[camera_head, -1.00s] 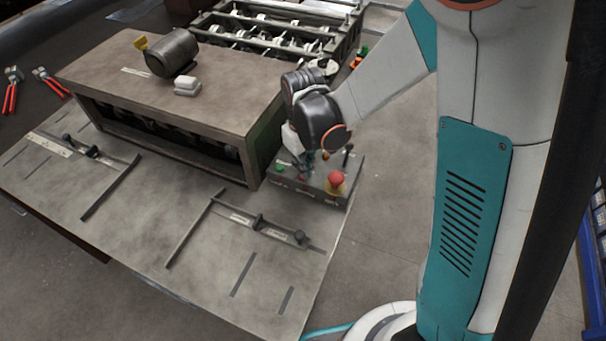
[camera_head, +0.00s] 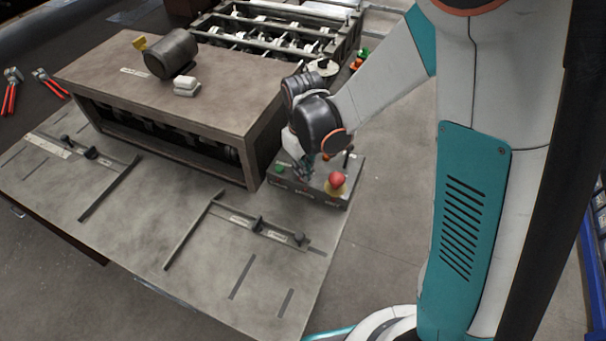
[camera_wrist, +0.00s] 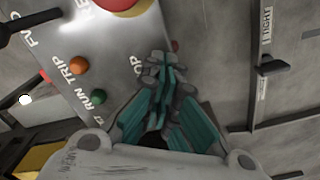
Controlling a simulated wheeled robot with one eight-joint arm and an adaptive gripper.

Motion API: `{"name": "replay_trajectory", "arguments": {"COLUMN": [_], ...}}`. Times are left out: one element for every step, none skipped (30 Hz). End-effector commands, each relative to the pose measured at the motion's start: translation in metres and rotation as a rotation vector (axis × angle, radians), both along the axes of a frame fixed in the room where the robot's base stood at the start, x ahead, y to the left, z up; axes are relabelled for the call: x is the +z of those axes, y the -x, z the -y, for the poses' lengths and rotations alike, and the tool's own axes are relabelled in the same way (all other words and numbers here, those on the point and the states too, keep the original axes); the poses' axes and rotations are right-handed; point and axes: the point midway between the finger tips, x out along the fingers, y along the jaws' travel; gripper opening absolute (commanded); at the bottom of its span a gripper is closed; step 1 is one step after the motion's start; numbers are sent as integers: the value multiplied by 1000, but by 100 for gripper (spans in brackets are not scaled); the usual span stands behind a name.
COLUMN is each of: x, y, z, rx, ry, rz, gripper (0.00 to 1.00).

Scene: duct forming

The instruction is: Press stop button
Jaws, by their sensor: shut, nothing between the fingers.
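The control box (camera_head: 318,190) sits at the table's right corner. In the wrist view its panel (camera_wrist: 125,55) carries a partly hidden label ending in "OP". A small red button (camera_wrist: 176,46) shows just beyond my fingertips, partly covered by them. My gripper (camera_wrist: 163,62) is shut and empty, with teal and grey fingers pointing at the panel near that button; I cannot tell whether they touch. In the head view my gripper (camera_head: 304,172) is low over the box, between the green button (camera_head: 280,168) and the large red mushroom button (camera_head: 337,180).
The machine housing (camera_head: 190,85) stands close at the left of my wrist. Flat slide guides (camera_head: 255,225) lie on the table in front. Open floor is to the right.

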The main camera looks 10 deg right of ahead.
Motion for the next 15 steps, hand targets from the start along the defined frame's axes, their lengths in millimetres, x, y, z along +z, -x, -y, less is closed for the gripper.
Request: {"name": "replay_trajectory", "arguments": {"x": [4, 6, 9, 12, 14, 17, 19, 21, 24, 26, 29, 31, 34, 36, 39], "y": [0, 0, 0, 0, 0, 0, 0, 0, 0, 0, 0, 0, 0, 0, 0], "z": [0, 0, 0, 0, 0, 0, 0, 0, 0, 0, 0, 0, 0, 0, 0], "rx": [0, 0, 0, 0, 0, 0, 0, 0, 0, 0, 0, 0, 0, 0, 0], "ry": [0, 0, 0, 0, 0, 0, 0, 0, 0, 0, 0, 0, 0, 0, 0], "rz": [0, 0, 0, 0, 0, 0, 0, 0, 0, 0, 0, 0, 0, 0, 0], "gripper": [0, 0, 0, 0, 0, 0, 0, 0, 0, 0, 0, 0, 0, 0, 0]}}
